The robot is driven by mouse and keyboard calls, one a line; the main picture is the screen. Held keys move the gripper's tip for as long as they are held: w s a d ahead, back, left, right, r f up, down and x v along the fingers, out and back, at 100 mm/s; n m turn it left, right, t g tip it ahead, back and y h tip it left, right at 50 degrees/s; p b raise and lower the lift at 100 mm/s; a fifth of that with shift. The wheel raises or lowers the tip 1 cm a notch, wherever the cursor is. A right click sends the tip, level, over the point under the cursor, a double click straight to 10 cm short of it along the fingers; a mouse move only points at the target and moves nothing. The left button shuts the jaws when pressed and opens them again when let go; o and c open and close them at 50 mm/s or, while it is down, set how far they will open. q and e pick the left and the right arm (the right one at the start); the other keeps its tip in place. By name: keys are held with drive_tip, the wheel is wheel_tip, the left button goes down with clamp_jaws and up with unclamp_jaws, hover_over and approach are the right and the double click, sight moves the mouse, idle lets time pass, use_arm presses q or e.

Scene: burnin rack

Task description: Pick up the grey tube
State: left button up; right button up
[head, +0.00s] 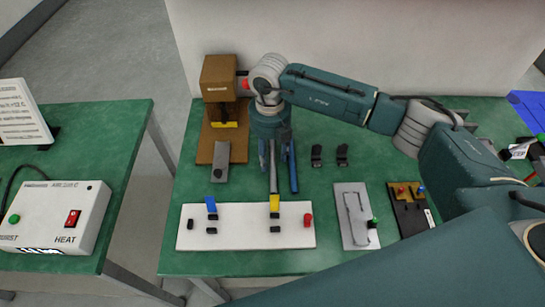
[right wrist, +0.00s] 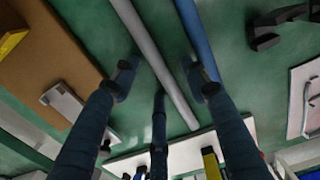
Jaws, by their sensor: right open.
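The grey tube (head: 273,178) lies on the green table under my right gripper (head: 276,150). In the right wrist view the grey tube (right wrist: 150,52) runs slantwise between the spread fingers of the right gripper (right wrist: 162,84). The gripper is open and points down over the tube. I cannot tell whether any finger touches it. A blue tube (head: 293,173) lies close beside it on the right; in the right wrist view the blue tube (right wrist: 198,35) passes by the right-hand finger. The gripper hides the far part of the grey tube in the head view. My left gripper is not in view.
A white board (head: 260,240) with blue, yellow and red parts lies at the near edge. A brown stand (head: 217,80) is left of the gripper. Two black clips (head: 329,155), a grey plate (head: 347,200) and a dark board (head: 405,215) are to the right.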

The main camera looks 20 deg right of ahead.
clamp_jaws()
drive_tip(key=shift+r, duration=0.1)
